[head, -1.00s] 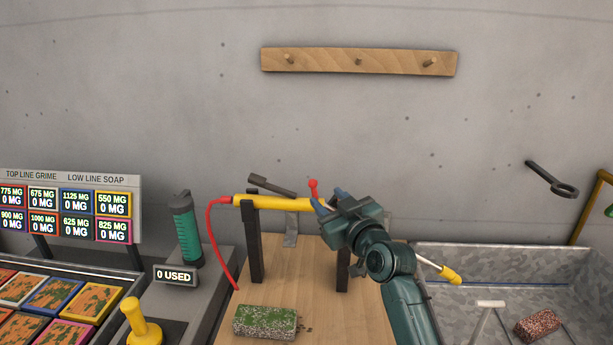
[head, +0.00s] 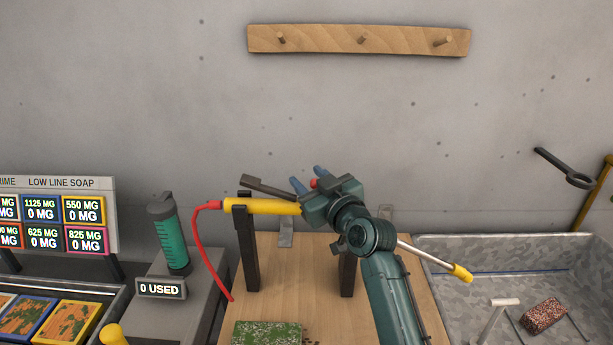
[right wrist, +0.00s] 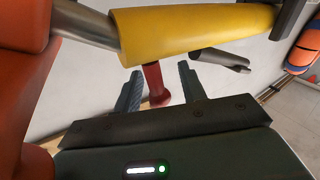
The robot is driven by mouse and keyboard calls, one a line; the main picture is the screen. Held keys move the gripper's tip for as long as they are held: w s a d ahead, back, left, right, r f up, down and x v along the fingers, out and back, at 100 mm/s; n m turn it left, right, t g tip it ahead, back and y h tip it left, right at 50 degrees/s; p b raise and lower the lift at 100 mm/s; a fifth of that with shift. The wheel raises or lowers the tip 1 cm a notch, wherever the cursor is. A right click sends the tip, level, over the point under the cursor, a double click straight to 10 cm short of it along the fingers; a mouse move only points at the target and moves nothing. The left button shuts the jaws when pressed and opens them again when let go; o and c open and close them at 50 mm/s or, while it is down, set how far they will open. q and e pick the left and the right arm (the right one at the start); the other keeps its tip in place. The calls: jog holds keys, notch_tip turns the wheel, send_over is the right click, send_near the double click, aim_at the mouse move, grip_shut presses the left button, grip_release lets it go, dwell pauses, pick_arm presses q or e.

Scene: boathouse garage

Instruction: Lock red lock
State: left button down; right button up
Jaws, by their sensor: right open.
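The red lock (head: 313,183) is a small red lever by the yellow washer handle (head: 262,206). In the right wrist view the red lock (right wrist: 154,84) stands out from the yellow handle (right wrist: 190,28). My right gripper (head: 309,177) is open over the handle. Its two blue fingers lie on either side of the red lock, with visible gaps, so the lock is between them and not clamped. In the head view the gripper hides most of the lock and part of the handle. My left gripper is not in view.
The handle rests on two dark posts (head: 246,255) on a wooden bench (head: 315,275), with a red hose (head: 205,250) at its left end. A mossy block (head: 267,333) lies in front. A green bottle (head: 170,235) stands left, a metal basin (head: 455,305) right.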

grip_shut()
jog(key=shift+a+f+n+g+h, duration=0.1)
jog(key=shift+a+n+g+h, duration=0.15)
jog(key=shift+n, duration=0.35)
jog(key=shift+a+f+n+g+h, duration=0.15)
jog(key=shift+n+g+h, duration=0.1)
jog(key=shift+n, duration=0.35)
grip_release()
jog(key=shift+s, duration=0.1)
